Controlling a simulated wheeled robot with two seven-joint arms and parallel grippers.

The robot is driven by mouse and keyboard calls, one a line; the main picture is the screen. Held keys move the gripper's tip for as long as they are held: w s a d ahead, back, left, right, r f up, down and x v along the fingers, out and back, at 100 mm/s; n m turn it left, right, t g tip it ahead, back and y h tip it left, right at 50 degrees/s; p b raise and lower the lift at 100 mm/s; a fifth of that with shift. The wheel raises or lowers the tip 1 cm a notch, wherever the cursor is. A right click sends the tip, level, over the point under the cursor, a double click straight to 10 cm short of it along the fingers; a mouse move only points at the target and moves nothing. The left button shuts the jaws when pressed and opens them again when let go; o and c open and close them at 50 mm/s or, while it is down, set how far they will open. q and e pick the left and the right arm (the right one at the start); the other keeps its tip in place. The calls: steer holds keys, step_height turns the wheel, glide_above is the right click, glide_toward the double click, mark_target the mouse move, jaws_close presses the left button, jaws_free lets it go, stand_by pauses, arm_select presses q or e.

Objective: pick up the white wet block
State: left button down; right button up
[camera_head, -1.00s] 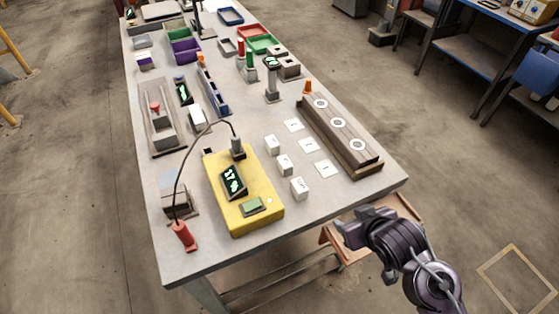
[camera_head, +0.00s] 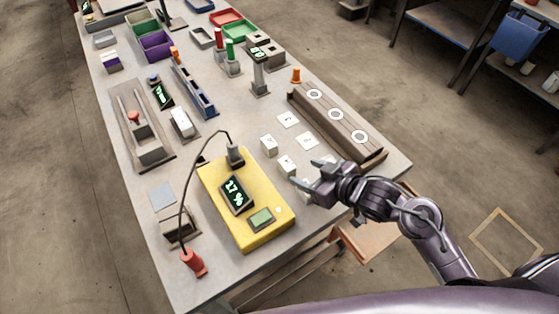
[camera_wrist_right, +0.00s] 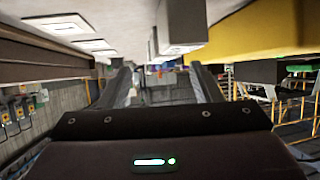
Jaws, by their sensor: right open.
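Three small white blocks stand in a row on the table: a far one (camera_head: 268,146), a middle one (camera_head: 286,165) and a near one (camera_head: 305,188). Their labels are too small to read, so I cannot tell which is the wet one. My right gripper (camera_head: 307,173) is open and empty, reaching in from the right over the near block and partly hiding it. In the right wrist view a white block (camera_wrist_right: 180,30) shows just above and beyond the open fingers (camera_wrist_right: 161,82). My left gripper is not in view.
A yellow meter box (camera_head: 245,200) with a cabled probe (camera_head: 235,155) stands left of the blocks. A wooden rack (camera_head: 335,122) with round white marks and flat white cards (camera_head: 307,141) lie to their right. Tools and trays fill the far table.

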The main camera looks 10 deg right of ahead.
mark_target(291, 167)
steer(key=shift+w+a+f, duration=0.15)
steer(key=shift+w+a, duration=0.05)
steer(key=shift+w, duration=0.05)
steer(key=shift+p+x, duration=0.3)
steer(key=shift+x, duration=0.6)
steer(key=x, duration=0.3)
steer(key=shift+w+a+f+p, duration=0.15)
steer(key=shift+w+a+p, duration=0.05)
steer(key=shift+a+p, duration=0.15)
steer(key=shift+w+f, duration=0.1)
steer(key=shift+w, duration=0.05)
steer(key=shift+c, duration=0.6)
steer(key=c, duration=1)
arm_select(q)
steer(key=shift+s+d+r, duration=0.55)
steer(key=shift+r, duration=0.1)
arm_select(e)
steer(key=shift+c, duration=0.2)
